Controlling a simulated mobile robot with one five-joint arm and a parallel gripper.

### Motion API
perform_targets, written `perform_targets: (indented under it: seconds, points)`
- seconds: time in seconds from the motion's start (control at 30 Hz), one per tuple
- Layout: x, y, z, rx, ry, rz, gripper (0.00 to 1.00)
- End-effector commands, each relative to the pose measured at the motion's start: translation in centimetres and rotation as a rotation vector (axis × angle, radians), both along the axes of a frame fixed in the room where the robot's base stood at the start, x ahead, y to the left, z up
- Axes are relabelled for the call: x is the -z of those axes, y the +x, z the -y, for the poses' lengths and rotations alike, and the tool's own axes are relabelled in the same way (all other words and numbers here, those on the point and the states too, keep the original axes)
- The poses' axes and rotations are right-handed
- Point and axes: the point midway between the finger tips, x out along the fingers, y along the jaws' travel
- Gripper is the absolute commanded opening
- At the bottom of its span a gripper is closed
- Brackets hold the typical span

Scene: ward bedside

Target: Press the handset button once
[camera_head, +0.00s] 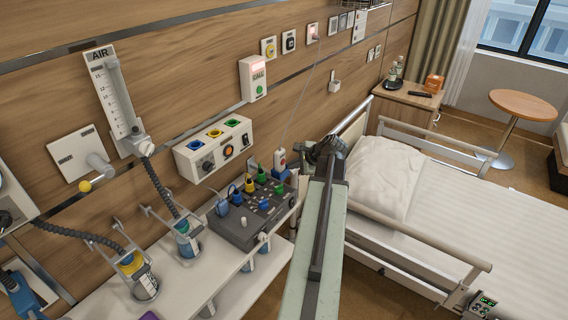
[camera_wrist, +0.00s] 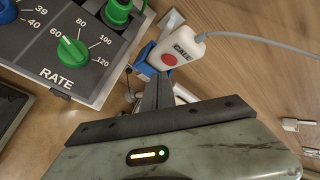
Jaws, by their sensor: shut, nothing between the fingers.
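The white call handset (camera_wrist: 186,47) has a CALL label and a round red button (camera_wrist: 169,59). It sits in a blue holder in the wrist view, and its grey cord runs off to the right. In the head view the handset (camera_head: 280,158) is small, beside the dark device box. My gripper (camera_wrist: 157,78) is shut and empty, its fingertips just below the red button in the wrist view. I cannot tell whether they touch the handset. In the head view my arm hides part of the area, and my gripper (camera_head: 326,146) is near the handset's right.
A dark device box (camera_head: 240,226) with coloured plugs and a RATE dial (camera_wrist: 72,52) lies close to the left. The bed rail (camera_head: 420,252) and pillow (camera_head: 384,176) are to the right. The handset's cord hangs from the wall above. A wall CALL unit (camera_head: 253,78) is higher up.

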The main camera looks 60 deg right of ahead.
Motion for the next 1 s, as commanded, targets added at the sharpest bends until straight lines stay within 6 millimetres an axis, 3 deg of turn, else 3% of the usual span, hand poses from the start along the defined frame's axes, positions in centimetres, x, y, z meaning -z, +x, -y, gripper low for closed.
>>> perform_targets:
  seconds: [0.27, 0.73, 1.0]
  points:
    - [0.0, -0.4, 0.0, 0.001, 0.001, 0.0, 0.0]
    - [0.0, -4.8, -0.1, 0.0, 0.001, -0.001, 0.0]
    - [0.0, -5.0, -0.1, -0.001, 0.001, 0.0, 0.0]
